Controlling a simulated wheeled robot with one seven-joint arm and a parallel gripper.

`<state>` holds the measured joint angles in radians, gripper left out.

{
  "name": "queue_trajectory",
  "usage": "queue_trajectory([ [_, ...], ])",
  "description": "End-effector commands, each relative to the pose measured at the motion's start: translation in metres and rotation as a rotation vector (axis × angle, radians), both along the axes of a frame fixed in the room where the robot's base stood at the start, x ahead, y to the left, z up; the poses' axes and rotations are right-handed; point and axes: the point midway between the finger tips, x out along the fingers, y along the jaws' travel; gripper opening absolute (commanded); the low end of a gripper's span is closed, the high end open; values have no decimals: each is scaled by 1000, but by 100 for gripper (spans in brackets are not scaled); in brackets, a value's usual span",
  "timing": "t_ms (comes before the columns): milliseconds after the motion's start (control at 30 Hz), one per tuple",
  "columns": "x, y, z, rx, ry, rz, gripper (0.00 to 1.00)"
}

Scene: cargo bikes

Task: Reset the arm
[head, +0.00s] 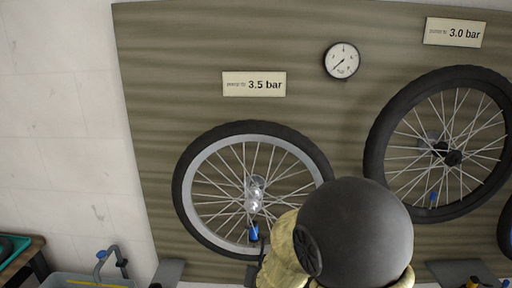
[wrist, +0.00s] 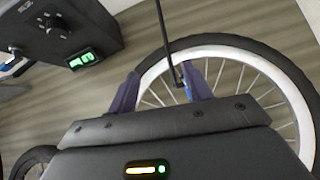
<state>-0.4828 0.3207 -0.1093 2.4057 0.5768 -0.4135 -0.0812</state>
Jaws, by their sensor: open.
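In the wrist view my gripper (wrist: 160,88) is open, its two dark purple fingers spread apart. Behind the fingers is a wheel (wrist: 268,62) with a black tyre and pale rim. A thin black rod or hose (wrist: 164,35) comes down from the top edge and ends by a small blue piece near the right finger; I cannot tell whether they touch. In the head view my arm covers the lower middle and hides the gripper. The left wheel (head: 190,156) hangs on the board, with a blue piece (head: 253,232) low on it.
A second wheel (head: 377,130) hangs at the right. A round gauge (head: 342,61) and signs reading 3.5 bar (head: 254,84) and 3.0 bar (head: 455,32) are on the board. A dark device (wrist: 75,30) with a green display is at the wrist view's upper left. A bin (head: 85,280) stands lower left.

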Motion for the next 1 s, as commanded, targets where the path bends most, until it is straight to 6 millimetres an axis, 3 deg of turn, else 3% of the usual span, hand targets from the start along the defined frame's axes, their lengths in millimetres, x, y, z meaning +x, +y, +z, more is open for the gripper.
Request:
queue_trajectory([
  [167, -46, -47, 2, 4, 205, 68, 50],
  [300, -95, -85, 3, -33, 376, 108, 50],
  [500, -148, -122, 4, -96, 546, 128, 50],
  [600, -156, -127, 4, -105, 572, 131, 50],
  [1000, -155, -125, 3, -104, 569, 132, 49],
])
